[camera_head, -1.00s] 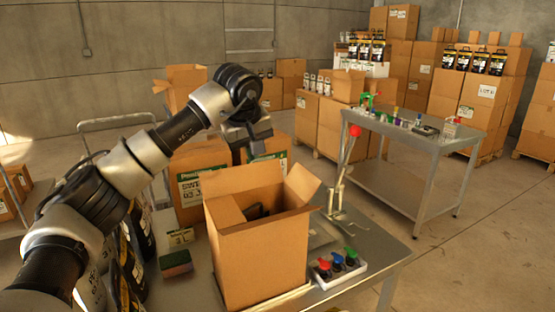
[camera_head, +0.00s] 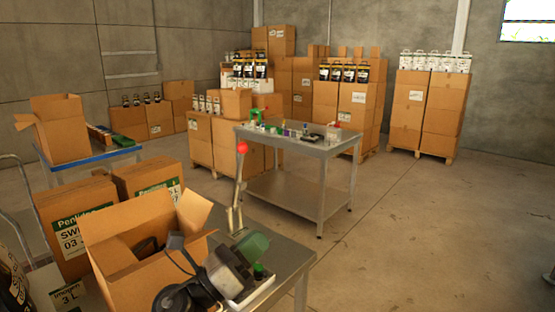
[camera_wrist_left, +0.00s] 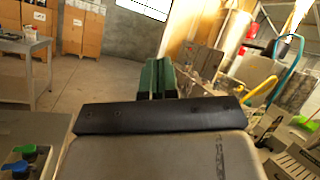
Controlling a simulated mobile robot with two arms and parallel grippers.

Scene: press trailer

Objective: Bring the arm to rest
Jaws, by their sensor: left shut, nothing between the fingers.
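My left gripper (camera_head: 252,244) shows low in the head view, with dark arm parts below it and green fingers pointing right. It is just right of the open cardboard box (camera_head: 120,272) on the near table (camera_head: 290,258). Its fingers (camera_wrist_left: 158,78) show in the left wrist view as green pads side by side, shut with nothing between them. It appears above the small tray of coloured knobs (camera_head: 250,289), hiding part of it; the gap cannot be told. A green and a blue knob show at the lower left of the wrist view. My right gripper is not in view.
A red-knobbed lever (camera_head: 242,148) stands behind the gripper. A metal table (camera_head: 285,139) with small items is farther back. Stacked cartons (camera_head: 408,110) line the wall. The floor (camera_head: 430,225) at the right is clear.

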